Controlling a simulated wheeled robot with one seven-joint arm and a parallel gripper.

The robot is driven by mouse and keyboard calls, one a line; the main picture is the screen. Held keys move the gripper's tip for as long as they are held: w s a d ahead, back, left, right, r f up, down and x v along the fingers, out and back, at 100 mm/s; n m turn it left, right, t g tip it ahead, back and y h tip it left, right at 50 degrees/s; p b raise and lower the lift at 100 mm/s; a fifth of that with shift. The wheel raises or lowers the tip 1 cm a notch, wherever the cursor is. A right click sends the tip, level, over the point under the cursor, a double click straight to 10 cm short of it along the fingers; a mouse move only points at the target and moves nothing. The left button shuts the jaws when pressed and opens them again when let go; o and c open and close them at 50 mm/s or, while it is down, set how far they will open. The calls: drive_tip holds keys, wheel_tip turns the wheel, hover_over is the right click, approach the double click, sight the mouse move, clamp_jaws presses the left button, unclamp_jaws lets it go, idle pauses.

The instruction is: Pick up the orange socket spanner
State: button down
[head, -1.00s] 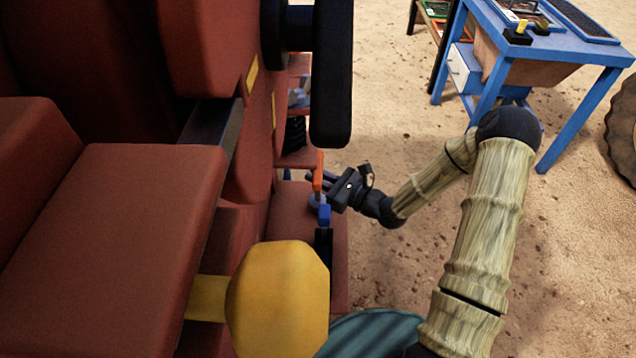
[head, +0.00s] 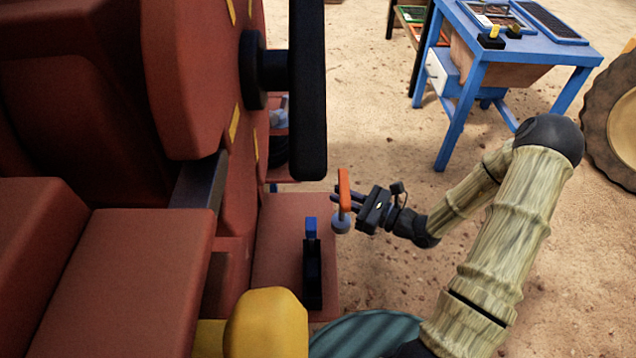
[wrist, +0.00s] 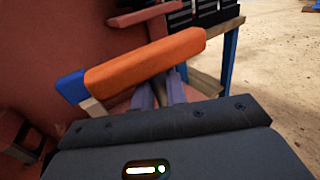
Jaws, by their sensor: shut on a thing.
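The orange socket spanner (head: 344,188) has a bar-like orange handle and a rounded grey-blue end below it. My gripper (head: 352,202) is shut on it, just right of the red machine's ledge in the head view. The spanner stands roughly upright there, apart from the dark holder beside it. In the wrist view the orange spanner (wrist: 145,60) lies slantwise across the closed fingers of my gripper (wrist: 162,90), which partly hide what is beneath it.
The red jaw crusher (head: 110,265) fills the left, with a black bar (head: 308,95) above the ledge (head: 275,240). A dark holder (head: 312,272) with a blue top stands on the ledge. A blue table (head: 480,70) is at the upper right. Sandy ground lies open between.

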drive_tip(key=v, duration=0.6)
drive_tip(key=shift+s+d+p, duration=0.25)
drive_tip(key=shift+d+p, duration=0.05)
